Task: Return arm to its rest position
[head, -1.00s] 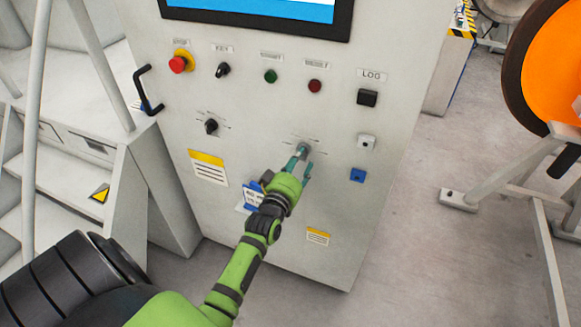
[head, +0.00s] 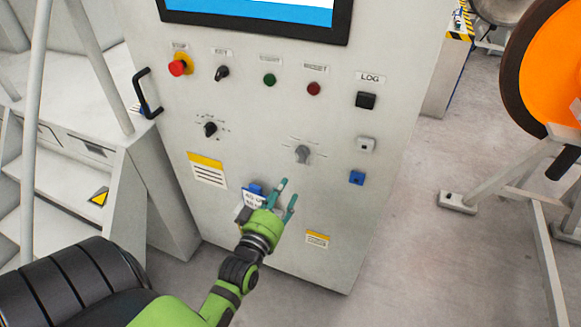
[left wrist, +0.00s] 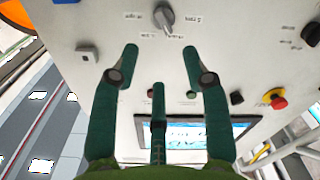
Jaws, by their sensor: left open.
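My left arm comes in from the lower left of the head view. Its left gripper (head: 281,194) is open and empty in front of the grey control cabinet (head: 240,130). The gripper is below and apart from a grey rotary knob (head: 302,154). In the left wrist view the teal fingers (left wrist: 160,65) are spread wide, and the same knob (left wrist: 164,16) shows beyond their tips with nothing between them. My right gripper is not in view.
The panel also has a red emergency button (head: 178,66), a second knob (head: 210,129), a black button (head: 365,100) and a screen. A staircase (head: 70,160) stands at left. An orange wheel (head: 550,70) on a frame is at right. Floor between cabinet and wheel is clear.

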